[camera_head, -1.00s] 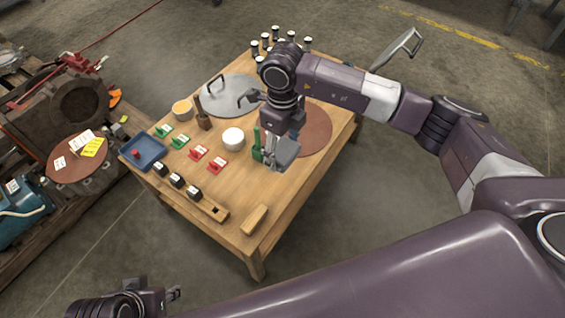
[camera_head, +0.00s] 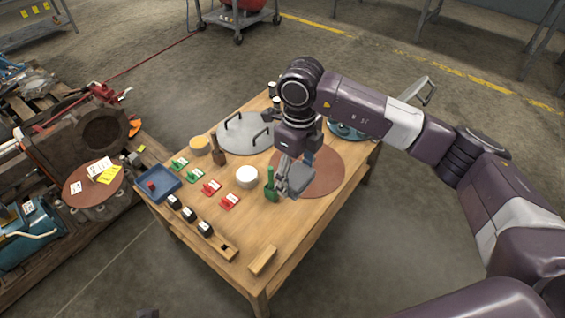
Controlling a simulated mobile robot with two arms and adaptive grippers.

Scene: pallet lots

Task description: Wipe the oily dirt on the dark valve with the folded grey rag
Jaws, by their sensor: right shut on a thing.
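My right gripper (camera_head: 289,180) points down over the front right part of the wooden table. It is shut on the folded grey rag (camera_head: 300,184), a flat grey piece at its fingertips, just right of a green bottle-like item (camera_head: 270,186). I cannot tell whether the rag touches the tabletop. I cannot pick out the dark valve or its oily dirt for certain; a dark, rusty housing with a round opening (camera_head: 101,133) stands on the pallet at the left, apart from the gripper. My left gripper does not show.
The wooden table (camera_head: 225,222) carries a blue tray (camera_head: 158,184), red and green tagged items, a white round container (camera_head: 246,177), a grey disc with handles (camera_head: 240,134) and a brown disc (camera_head: 325,170).

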